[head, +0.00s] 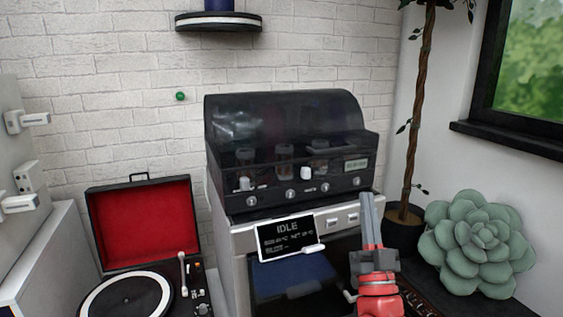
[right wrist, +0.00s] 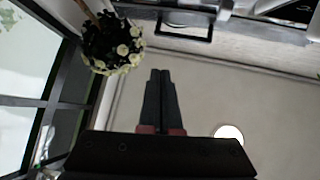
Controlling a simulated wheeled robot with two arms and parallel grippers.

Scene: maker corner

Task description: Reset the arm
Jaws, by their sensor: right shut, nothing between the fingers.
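My right gripper (head: 366,200) shows at the lower middle right of the head view, with its grey fingers pointing up above a red wrist. It is in front of the silver machine (head: 235,240) with the dark hood. In the right wrist view the two dark fingers (right wrist: 160,74) lie together, shut, with nothing between them. My left gripper is in neither view.
A screen reading IDLE (head: 287,236) is on the machine's front. A record player (head: 140,290) with a red-lined lid stands at left. A potted tree (head: 404,235) and a large green succulent (head: 480,240) stand at right. A window (head: 525,75) is at far right.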

